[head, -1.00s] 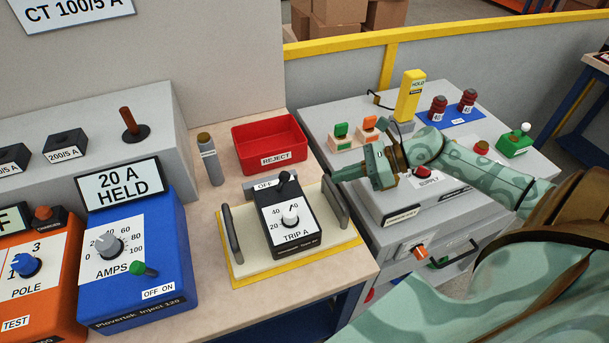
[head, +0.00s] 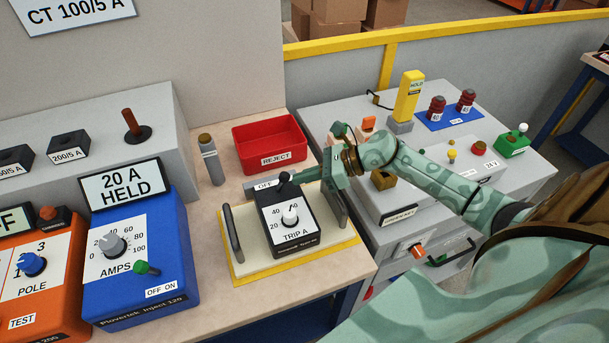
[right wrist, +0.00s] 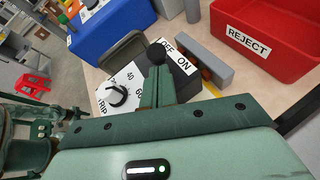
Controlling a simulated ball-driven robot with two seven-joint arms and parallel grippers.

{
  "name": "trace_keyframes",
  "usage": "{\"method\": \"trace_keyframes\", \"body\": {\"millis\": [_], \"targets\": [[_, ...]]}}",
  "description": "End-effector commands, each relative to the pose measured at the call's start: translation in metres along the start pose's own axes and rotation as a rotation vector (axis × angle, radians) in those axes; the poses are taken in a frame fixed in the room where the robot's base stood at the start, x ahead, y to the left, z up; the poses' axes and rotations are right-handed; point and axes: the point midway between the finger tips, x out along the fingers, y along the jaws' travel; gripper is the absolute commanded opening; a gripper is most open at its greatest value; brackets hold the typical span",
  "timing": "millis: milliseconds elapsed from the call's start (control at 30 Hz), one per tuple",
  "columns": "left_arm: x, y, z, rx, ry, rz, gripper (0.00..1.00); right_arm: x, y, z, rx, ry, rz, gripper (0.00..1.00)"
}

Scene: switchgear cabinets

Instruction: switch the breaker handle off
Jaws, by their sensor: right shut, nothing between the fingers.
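The breaker is a black box (head: 293,240) with a white TRIP A face and a grey-white dial (head: 290,215). Its black ball-topped handle (head: 284,178) stands at the back edge, by the OFF label (head: 264,185). The right wrist view shows the handle (right wrist: 157,52) with the OFF and ON labels behind it. My right gripper (head: 298,176) is shut and empty, its fingertips close to the handle's right side in the head view. In the wrist view its fingers (right wrist: 158,82) end just below the ball; I cannot tell whether they touch.
The breaker sits on a cream tray (head: 240,268) with upright grey side handles. Behind it is a red REJECT bin (head: 270,144), with a grey cylinder (head: 211,160) beside it. A blue AMPS unit (head: 140,265) stands left. A grey control cabinet (head: 400,215) lies under my right arm.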

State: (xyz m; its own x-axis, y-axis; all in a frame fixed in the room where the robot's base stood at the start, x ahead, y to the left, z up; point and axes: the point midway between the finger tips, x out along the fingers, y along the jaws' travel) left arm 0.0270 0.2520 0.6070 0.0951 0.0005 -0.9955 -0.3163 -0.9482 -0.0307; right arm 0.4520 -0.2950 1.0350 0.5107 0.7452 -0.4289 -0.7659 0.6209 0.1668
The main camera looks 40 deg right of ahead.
Motion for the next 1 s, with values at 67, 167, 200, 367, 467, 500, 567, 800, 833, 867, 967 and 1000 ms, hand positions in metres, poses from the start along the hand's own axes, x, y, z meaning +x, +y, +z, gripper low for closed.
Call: {"method": "trace_keyframes", "body": {"millis": [67, 167, 200, 367, 467, 500, 567, 800, 833, 867, 967, 1000], "targets": [[-0.002, 0.000, -0.001, 0.000, 0.001, 0.000, 0.36, -0.001, 0.000, 0.001, -0.003, 0.005, -0.002, 0.00], [-0.008, -0.001, -0.002, 0.001, 0.003, -0.001, 0.36, -0.001, 0.001, 0.004, -0.009, 0.021, -0.007, 0.00], [-0.011, -0.001, -0.003, 0.001, 0.004, -0.001, 0.36, -0.001, 0.002, 0.006, -0.012, 0.030, -0.010, 0.00], [-0.015, -0.001, -0.003, 0.001, 0.005, -0.001, 0.36, 0.000, 0.002, 0.006, -0.021, 0.051, -0.018, 0.00], [-0.018, -0.001, -0.004, 0.002, 0.006, -0.002, 0.36, 0.000, 0.003, 0.007, -0.024, 0.063, -0.023, 0.00], [-0.020, -0.001, -0.004, 0.002, 0.006, -0.002, 0.36, 0.000, 0.003, 0.008, -0.026, 0.068, -0.025, 0.00], [-0.022, -0.002, -0.005, 0.002, 0.007, -0.002, 0.36, 0.000, 0.003, 0.008, -0.030, 0.077, -0.029, 0.00], [-0.045, -0.003, -0.009, 0.002, 0.012, -0.004, 0.36, 0.000, 0.006, 0.018, -0.057, 0.146, -0.053, 0.00], [-0.049, -0.003, -0.010, 0.002, 0.013, -0.004, 0.36, 0.000, 0.007, 0.019, -0.061, 0.159, -0.058, 0.00], [-0.054, -0.003, -0.011, 0.002, 0.014, -0.004, 0.36, 0.000, 0.007, 0.021, -0.069, 0.175, -0.064, 0.00], [-0.074, -0.004, -0.014, 0.002, 0.017, -0.005, 0.36, 0.002, 0.010, 0.029, -0.093, 0.238, -0.087, 0.00], [-0.083, -0.005, -0.015, 0.002, 0.018, -0.006, 0.36, 0.003, 0.012, 0.032, -0.105, 0.268, -0.097, 0.00]]}}
